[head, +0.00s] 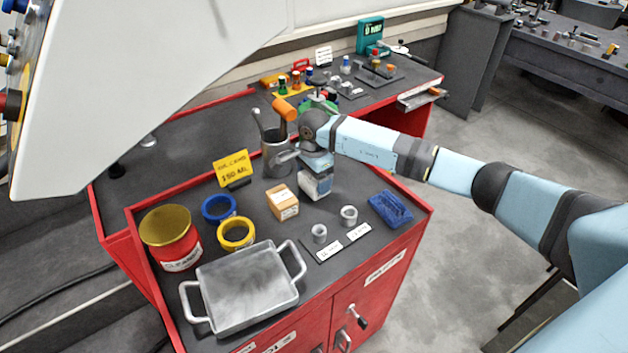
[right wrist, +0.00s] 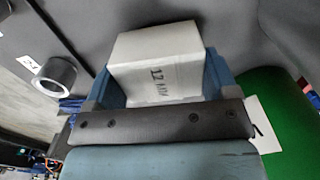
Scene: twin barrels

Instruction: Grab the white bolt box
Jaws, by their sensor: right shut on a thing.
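The white bolt box (head: 317,186) is on or just above the dark top of the red cabinet, under my right gripper (head: 317,170). In the right wrist view the white box (right wrist: 155,62) carries the print "12 MM". It sits between the blue fingers of my right gripper (right wrist: 163,85), which is shut on it. I cannot tell whether the box touches the surface. My left gripper is not in view.
A tan box (head: 283,202) stands left of the white box, with a grey cup of tools (head: 275,157) behind. Metal rings (head: 349,215), a blue tray (head: 390,209), a metal pan (head: 247,288), tape rolls (head: 235,234) and a red tin (head: 170,238) surround them.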

